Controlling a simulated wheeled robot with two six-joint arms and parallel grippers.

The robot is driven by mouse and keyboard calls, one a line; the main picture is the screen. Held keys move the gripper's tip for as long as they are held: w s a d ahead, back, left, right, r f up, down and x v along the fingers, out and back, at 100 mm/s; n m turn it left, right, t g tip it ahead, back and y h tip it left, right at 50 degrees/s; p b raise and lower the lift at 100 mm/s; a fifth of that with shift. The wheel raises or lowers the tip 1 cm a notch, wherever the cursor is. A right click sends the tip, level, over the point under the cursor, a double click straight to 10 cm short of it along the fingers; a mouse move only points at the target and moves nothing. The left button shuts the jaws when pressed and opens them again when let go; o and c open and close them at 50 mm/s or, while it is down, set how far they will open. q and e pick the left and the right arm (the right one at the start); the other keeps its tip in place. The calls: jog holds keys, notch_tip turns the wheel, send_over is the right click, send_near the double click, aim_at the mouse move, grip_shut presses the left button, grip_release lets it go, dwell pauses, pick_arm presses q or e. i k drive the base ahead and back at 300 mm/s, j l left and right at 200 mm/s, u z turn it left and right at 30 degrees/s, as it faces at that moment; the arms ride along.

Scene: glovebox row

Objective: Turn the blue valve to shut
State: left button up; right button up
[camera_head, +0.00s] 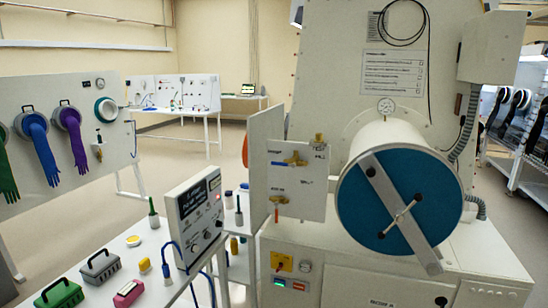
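A small white valve panel (308,190) stands left of the big antechamber drum. Near its top is a brass valve (296,159) with a blue part at its left that lies roughly level; it is too small to tell whether this is a lever or a label, or how the valve is set. A second valve (278,198) lower on the panel has an orange-red handle pointing down. A brass fitting (318,139) sits at the panel's top right. Neither of my grippers is in view.
The drum with its blue door (358,215) and diagonal bar (385,190) stands right of the panel. A table at front left holds a grey meter box (195,218), a green case (60,294) and a grey case (100,266). Open floor (60,225) lies further left.

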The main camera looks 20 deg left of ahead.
aim_at(283, 164)
jog(key=i+j, duration=0.65)
jog(key=j, duration=0.15)
jog(key=i+j, duration=0.7)
jog(key=j, duration=0.1)
